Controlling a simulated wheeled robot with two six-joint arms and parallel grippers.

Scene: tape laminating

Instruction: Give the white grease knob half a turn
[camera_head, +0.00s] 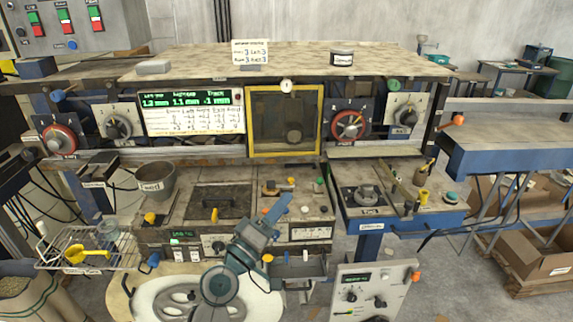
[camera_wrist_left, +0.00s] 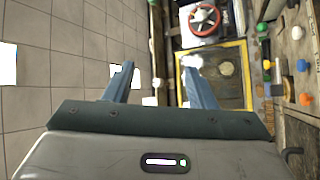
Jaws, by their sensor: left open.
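A small round white knob (camera_head: 305,209) sits on the worn bench panel, just right of my left gripper. It is too small to read a label or see its angle, so I cannot confirm that it is the grease knob. My left gripper (camera_head: 281,205) is above this panel, its fingers pointing away from me and apart from the knob. In the left wrist view the gripper (camera_wrist_left: 159,65) is open, with nothing between its two blue fingers. Several small coloured knobs show at the right of that view. My right gripper is not in view.
A yellow-framed window (camera_head: 285,151) stands behind. A side table (camera_head: 392,213) with a grey knob (camera_head: 366,191) is at right.

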